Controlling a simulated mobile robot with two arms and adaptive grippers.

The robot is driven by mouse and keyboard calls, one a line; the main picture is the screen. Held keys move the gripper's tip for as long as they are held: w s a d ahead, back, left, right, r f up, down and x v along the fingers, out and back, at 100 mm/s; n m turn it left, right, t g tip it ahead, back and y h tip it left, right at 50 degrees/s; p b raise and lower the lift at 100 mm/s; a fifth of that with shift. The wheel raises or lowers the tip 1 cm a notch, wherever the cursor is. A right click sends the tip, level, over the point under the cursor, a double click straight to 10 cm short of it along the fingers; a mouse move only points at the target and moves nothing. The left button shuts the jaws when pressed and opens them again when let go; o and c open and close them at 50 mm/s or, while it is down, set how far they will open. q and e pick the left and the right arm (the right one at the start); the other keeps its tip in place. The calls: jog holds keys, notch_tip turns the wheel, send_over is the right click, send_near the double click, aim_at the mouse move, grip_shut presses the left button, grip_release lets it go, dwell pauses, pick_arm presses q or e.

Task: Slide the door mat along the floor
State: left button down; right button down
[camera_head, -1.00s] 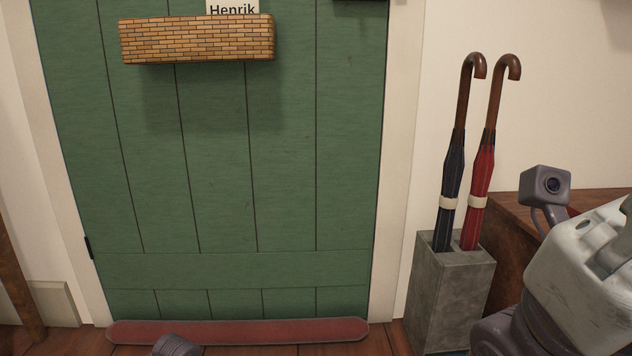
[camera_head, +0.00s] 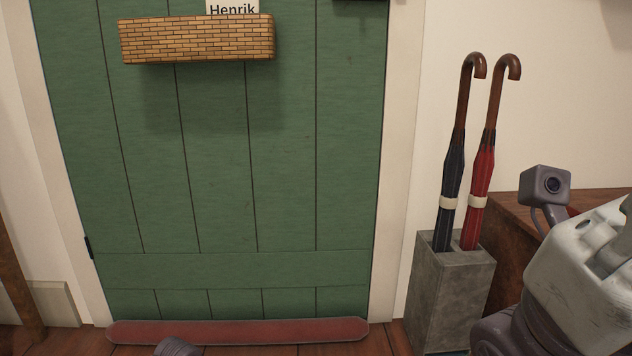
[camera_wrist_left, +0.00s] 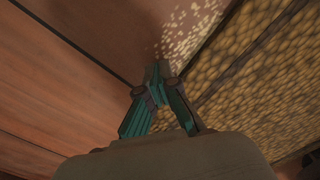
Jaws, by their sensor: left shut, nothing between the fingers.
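The door mat appears in the left wrist view as a bumpy yellow-brown surface (camera_wrist_left: 255,100) crossed by a dark line, filling the right side. I do not make it out in the head view. My left gripper (camera_wrist_left: 158,75) is shut and empty in the left wrist view. Its dark tips are at or over the mat's near edge; whether they touch it I cannot tell. In the head view only a dark part of my left arm shows at the bottom edge. My right arm is at the lower right, its gripper out of view.
A long red cushion (camera_head: 240,331) lies along the foot of the green door (camera_head: 215,190). A grey stand (camera_head: 450,295) holding a black umbrella (camera_head: 451,180) and a red umbrella (camera_head: 482,180) is right of the door. Wooden floor planks (camera_wrist_left: 60,85) show bare at left in the wrist view.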

pick_arm(q)
jog(key=shift+f, duration=0.45)
jog(key=shift+r, duration=0.1)
dwell(0.6)
jog(key=shift+p, duration=0.35)
